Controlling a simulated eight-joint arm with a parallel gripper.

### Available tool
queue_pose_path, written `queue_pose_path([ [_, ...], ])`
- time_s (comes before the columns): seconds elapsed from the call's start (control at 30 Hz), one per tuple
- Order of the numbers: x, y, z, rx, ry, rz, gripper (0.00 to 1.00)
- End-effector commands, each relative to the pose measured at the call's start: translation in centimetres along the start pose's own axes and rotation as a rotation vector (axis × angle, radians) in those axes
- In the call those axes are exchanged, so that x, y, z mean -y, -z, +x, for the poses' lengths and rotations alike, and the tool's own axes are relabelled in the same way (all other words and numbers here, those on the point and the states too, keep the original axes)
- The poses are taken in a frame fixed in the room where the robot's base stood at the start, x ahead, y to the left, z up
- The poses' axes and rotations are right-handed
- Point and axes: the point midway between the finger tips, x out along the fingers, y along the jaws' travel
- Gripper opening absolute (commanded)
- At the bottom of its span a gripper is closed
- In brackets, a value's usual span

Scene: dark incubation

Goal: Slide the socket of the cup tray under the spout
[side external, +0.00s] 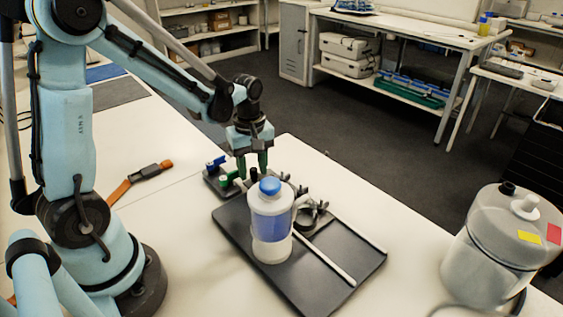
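A dark flat tray (325,290) lies on the white bench, with a pale rail (325,260) along it. A clear bottle with a blue cap (270,186) and blue contents stands upright on it. A dark ring-shaped holder (312,216), perhaps the socket, is right of the bottle, partly hidden by it. I cannot pick out the spout for certain.
An orange-and-black strap-like tool (142,181) lies on the bench at left. A large translucent tank (490,255) stands at right. Bench between tray and tank is clear.

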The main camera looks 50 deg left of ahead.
Motion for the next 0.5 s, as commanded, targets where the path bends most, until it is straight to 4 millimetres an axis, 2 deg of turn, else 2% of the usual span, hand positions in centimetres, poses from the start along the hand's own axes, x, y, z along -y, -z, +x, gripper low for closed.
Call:
queue_pose_path([
  [0.33,0.0,-0.2,-0.1,0.004,0.000,0.002,0.46],
  [0.5,0.0,-0.2,-1.4,0.004,0.000,0.002,0.46],
])
